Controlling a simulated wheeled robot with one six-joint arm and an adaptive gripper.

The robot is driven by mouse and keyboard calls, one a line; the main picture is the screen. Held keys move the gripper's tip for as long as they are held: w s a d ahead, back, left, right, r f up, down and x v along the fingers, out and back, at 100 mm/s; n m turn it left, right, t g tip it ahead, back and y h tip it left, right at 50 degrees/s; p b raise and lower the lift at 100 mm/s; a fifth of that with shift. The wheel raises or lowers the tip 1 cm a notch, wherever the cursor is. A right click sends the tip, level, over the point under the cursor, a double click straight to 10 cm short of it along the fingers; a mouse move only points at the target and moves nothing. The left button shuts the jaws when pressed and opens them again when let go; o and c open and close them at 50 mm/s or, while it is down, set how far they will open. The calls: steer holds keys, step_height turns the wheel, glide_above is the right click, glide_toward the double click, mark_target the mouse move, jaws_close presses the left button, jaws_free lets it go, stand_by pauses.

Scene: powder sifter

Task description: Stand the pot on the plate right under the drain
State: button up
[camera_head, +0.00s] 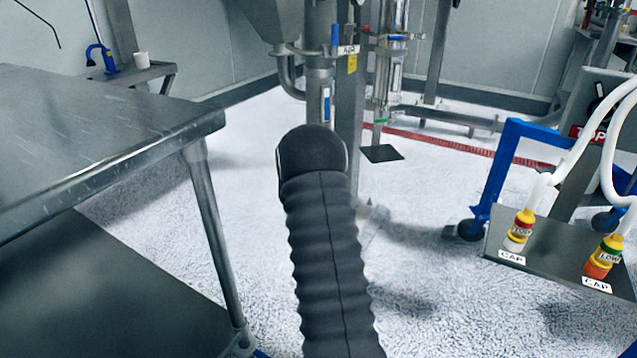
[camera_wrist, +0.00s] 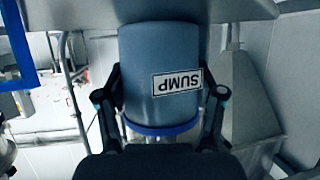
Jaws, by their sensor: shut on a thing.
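In the wrist view, a blue-grey pot (camera_wrist: 150,55) with a white SUMP label sits between the two black fingers of my gripper (camera_wrist: 166,92). The fingers are shut on its sides. The label reads upside down in this view, and a blue band shows at the pot's near end. In the head view, a small dark square plate (camera_head: 381,153) lies at floor level under a thin vertical pipe with a green part (camera_head: 378,128), which looks like the drain. My black sleeved arm stands left of the plate there and hides the gripper and pot.
A steel table (camera_head: 100,140) stands at the left. A blue wheeled frame (camera_head: 495,180) and a dark board (camera_head: 545,250) with capped hose ends are at the right. Steel pipes and posts (camera_head: 352,100) rise behind my arm. White floor lies open between.

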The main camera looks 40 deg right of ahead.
steer(key=shift+f, duration=0.1)
steer(key=o, duration=1.1)
steer(key=shift+r, duration=0.2)
steer(key=v, duration=1.2)
